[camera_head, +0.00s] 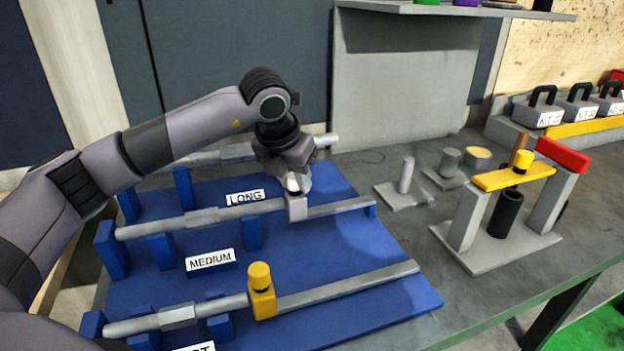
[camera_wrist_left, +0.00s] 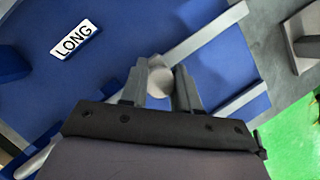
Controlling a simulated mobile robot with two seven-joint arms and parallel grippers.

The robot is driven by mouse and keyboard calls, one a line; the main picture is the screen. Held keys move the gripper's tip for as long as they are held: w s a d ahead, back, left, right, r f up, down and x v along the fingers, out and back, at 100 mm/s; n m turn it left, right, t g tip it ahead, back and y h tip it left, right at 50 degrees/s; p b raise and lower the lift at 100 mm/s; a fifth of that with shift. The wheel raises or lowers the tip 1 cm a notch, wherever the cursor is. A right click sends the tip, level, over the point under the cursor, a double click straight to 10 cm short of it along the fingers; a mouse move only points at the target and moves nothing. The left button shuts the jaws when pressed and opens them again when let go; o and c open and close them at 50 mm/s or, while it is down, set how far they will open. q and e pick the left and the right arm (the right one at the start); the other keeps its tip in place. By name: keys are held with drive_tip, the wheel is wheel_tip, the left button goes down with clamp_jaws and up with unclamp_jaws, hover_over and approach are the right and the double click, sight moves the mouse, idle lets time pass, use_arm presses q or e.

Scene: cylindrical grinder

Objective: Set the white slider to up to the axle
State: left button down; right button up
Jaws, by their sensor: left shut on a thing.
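The white slider (camera_head: 297,208) is a pale block with a round knob on the middle rail (camera_head: 343,207) of the blue fixture. My left gripper (camera_head: 296,184) comes down from above and is shut on its knob; in the left wrist view the pale round knob (camera_wrist_left: 159,78) sits between the two fingers (camera_wrist_left: 160,88). The grey axle (camera_head: 203,217) lies along the middle row, behind the MEDIUM label, with its right end at the slider's left side. I cannot tell whether they touch. My right gripper is not in view.
A yellow slider (camera_head: 262,292) sits on the front rail beside another grey axle (camera_head: 177,315). A further axle lies in the back row, partly behind my arm. A yellow-topped stand (camera_head: 512,178) and grey posts (camera_head: 406,176) stand to the right on the table.

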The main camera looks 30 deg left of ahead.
use_arm(q)
drive_tip(key=shift+s+a, duration=0.2)
drive_tip(key=shift+a, duration=0.05)
drive_tip(key=c, duration=0.8)
unclamp_jaws()
drive_tip(key=shift+s+a, duration=0.1)
drive_tip(key=shift+r, duration=0.15)
drive_tip(key=shift+s+r, duration=0.1)
drive_tip(key=shift+r, duration=0.25)
drive_tip(key=v, duration=0.6)
drive_tip(key=shift+s, duration=0.15)
